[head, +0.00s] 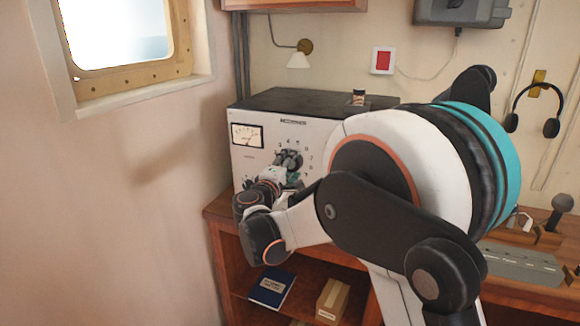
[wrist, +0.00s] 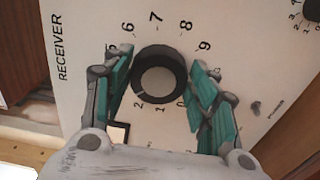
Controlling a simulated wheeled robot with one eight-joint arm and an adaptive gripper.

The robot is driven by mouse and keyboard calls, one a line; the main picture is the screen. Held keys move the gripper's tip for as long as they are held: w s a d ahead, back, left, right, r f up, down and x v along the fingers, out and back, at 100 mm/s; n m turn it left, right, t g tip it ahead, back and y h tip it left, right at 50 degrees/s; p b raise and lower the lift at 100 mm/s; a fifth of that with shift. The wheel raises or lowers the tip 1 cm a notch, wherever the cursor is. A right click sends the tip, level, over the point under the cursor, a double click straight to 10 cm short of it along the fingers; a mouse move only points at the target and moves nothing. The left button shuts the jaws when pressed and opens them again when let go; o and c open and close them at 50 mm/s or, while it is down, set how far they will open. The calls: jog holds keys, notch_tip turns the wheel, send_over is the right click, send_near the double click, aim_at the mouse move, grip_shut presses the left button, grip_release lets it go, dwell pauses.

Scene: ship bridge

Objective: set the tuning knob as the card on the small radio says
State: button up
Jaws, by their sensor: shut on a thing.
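The receiver (head: 250,165), a white-fronted box with a dark top, stands on the wooden desk. Its black round tuning knob (wrist: 160,75) sits inside a ring of numbers in the wrist view; 6 to 9 and 0 to 2 are legible. A faint light mark on the knob's lower left points roughly towards 2. My gripper (wrist: 160,58) has its green-padded fingers on either side of the knob and is shut on it. In the head view my gripper (head: 288,160) is at the receiver's front and hides the knob. I cannot make out the small radio's card.
A blue book (head: 271,288) and a cardboard box (head: 332,300) lie on the shelf below. The window wall is close on the left. My arm hides the right side.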

dwell(0.3)
jog(key=o, duration=1.1)
jog(key=shift+c, duration=0.2)
jog(key=v, duration=1.2)
